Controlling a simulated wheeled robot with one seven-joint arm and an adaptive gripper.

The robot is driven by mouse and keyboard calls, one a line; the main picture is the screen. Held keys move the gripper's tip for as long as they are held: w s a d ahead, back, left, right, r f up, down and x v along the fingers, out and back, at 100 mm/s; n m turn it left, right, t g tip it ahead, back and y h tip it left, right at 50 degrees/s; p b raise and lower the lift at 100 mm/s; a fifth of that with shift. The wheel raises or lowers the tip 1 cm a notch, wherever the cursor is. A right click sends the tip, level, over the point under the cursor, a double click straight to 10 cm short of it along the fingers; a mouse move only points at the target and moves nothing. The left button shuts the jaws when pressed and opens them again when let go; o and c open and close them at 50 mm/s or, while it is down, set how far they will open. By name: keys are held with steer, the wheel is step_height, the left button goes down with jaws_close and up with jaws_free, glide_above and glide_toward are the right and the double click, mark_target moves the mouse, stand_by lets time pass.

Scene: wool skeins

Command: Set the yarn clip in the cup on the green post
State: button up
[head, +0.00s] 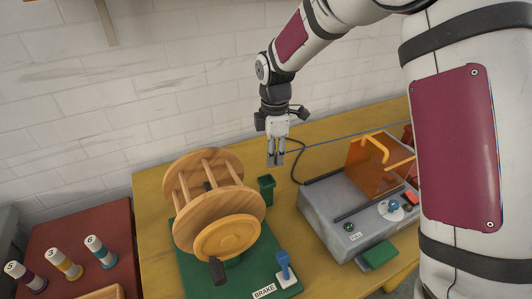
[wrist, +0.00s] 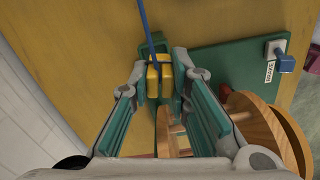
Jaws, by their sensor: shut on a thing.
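My gripper (head: 276,159) hangs above the table, fingers pointing down, a little above the cup on the green post (head: 266,186). In the wrist view my gripper (wrist: 161,78) is shut on the yellow yarn clip (wrist: 153,80), which sits between the fingertips with blue yarn running away from it. The green post (wrist: 152,44) shows there just behind the clip, partly hidden by it. In the head view the clip is too small to make out, and a gap shows between the fingertips and the cup's top.
A wooden reel (head: 214,205) on a green base stands left of the post, with a blue brake lever (head: 284,262) in front. A grey machine (head: 345,215) with an orange cover (head: 372,165) stands at right. Several spools stand on a red surface (head: 60,240) at far left.

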steer(key=shift+w+a+f+n+b, duration=0.1)
steer(key=shift+a+f+n+b, duration=0.3)
steer(key=shift+f, duration=0.65)
steer(key=shift+a+f+n+b, duration=0.2)
steer(key=shift+f+n+b, duration=0.3)
steer(key=shift+f, duration=0.5)
steer(key=shift+w+a+f+n+b, duration=0.1)
steer(key=shift+a+f+n+b, duration=0.3)
steer(key=shift+f, duration=0.65)
steer(key=shift+d, duration=0.1)
steer(key=o, duration=0.9)
steer(key=shift+o, duration=0.2)
